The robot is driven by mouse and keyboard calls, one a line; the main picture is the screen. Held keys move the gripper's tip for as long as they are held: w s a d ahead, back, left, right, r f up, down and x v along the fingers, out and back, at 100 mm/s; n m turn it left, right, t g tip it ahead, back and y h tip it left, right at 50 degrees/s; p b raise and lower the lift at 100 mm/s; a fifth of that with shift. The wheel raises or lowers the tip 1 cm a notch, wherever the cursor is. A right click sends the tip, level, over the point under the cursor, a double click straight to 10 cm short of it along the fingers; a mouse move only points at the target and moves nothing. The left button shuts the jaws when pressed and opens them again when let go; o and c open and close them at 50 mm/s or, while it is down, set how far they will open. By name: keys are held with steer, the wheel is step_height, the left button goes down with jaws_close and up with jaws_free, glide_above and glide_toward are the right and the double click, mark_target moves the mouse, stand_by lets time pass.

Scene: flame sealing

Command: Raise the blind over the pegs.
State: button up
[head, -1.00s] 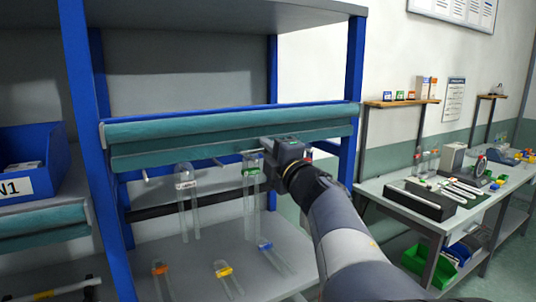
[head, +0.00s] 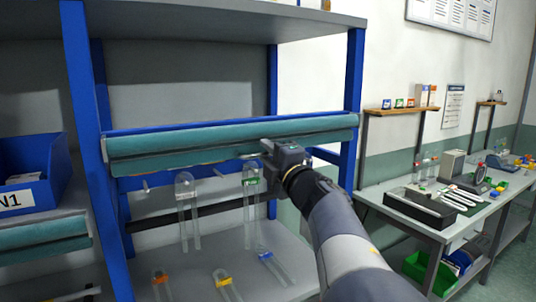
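The teal blind (head: 200,147) is rolled up as a thick bar across the rack, between blue posts. Its lower edge sits just above the row of pegs (head: 217,172), and some peg tips show below it. A clear glass tube piece (head: 185,212) and one with a green band (head: 250,205) hang below the blind. My gripper (head: 266,148) is at the blind's lower edge, right of centre, close to or touching it. Its fingers are mostly hidden, so I cannot tell whether it is open or shut on the edge.
Tube pieces with orange (head: 160,277), yellow (head: 222,284) and blue (head: 265,256) bands lie on the shelf below. A blue bin (head: 50,190) stands at left, beside the post. A workbench (head: 400,210) with tools stands at right.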

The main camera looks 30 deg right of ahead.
steer(key=s+f+b, duration=0.2)
steer(key=s, duration=0.8)
steer(key=shift+s+d, duration=0.15)
steer(key=shift+s, duration=0.15)
steer(key=w, duration=0.3)
steer(key=w+r+p, duration=0.1)
steer(key=w, duration=0.3)
steer(key=w+r+p, duration=0.1)
steer(key=w, duration=0.2)
steer(key=shift+w+a, duration=0.2)
steer(key=shift+w, duration=0.15)
steer(key=shift+f, duration=0.25)
steer(key=shift+s, duration=0.1)
